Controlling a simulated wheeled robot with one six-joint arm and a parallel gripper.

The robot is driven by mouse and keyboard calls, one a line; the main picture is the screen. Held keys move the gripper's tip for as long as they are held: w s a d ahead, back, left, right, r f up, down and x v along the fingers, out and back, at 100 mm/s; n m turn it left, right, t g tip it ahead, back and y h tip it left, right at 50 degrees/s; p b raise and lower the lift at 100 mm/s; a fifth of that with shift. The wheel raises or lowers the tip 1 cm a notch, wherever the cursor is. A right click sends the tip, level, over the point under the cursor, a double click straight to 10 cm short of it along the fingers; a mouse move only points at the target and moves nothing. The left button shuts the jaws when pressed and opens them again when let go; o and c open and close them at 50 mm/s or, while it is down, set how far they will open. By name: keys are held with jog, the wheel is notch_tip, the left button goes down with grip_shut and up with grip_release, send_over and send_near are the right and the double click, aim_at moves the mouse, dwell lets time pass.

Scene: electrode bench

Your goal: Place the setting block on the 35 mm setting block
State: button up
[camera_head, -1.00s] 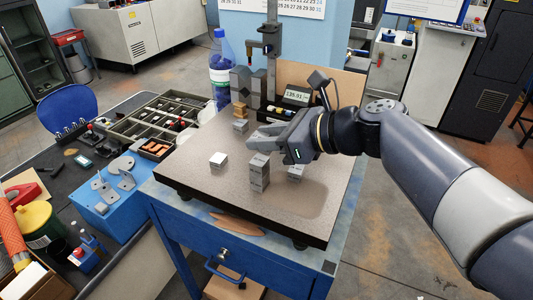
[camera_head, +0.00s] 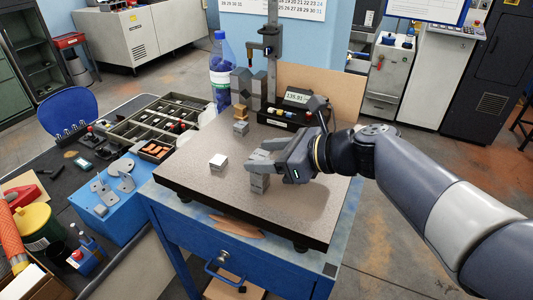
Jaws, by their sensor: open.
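Small grey metal blocks stand on the granite plate (camera_head: 195,184). A bright low block (camera_head: 218,162) sits alone on its left part. A taller grey block or stack (camera_head: 260,183) stands at the middle front, its upper part hidden by my gripper (camera_head: 253,163). My gripper is open, its fingers reaching left across the top of this stack. I cannot tell whether they touch it. Another grey block (camera_head: 241,127) stands farther back, below brass-coloured pieces. No sizes are readable, so I cannot tell which block is the 35 mm one.
A gauge stand (camera_head: 272,75) and a display box (camera_head: 296,99) stand at the back of the plate. A blue-capped bottle (camera_head: 220,75) is behind left. A parts tray (camera_head: 150,122) and a blue box (camera_head: 108,190) lie left. The plate's front left is clear.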

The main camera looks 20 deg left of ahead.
jog(key=shift+r, duration=0.2)
jog(key=v, duration=1.2)
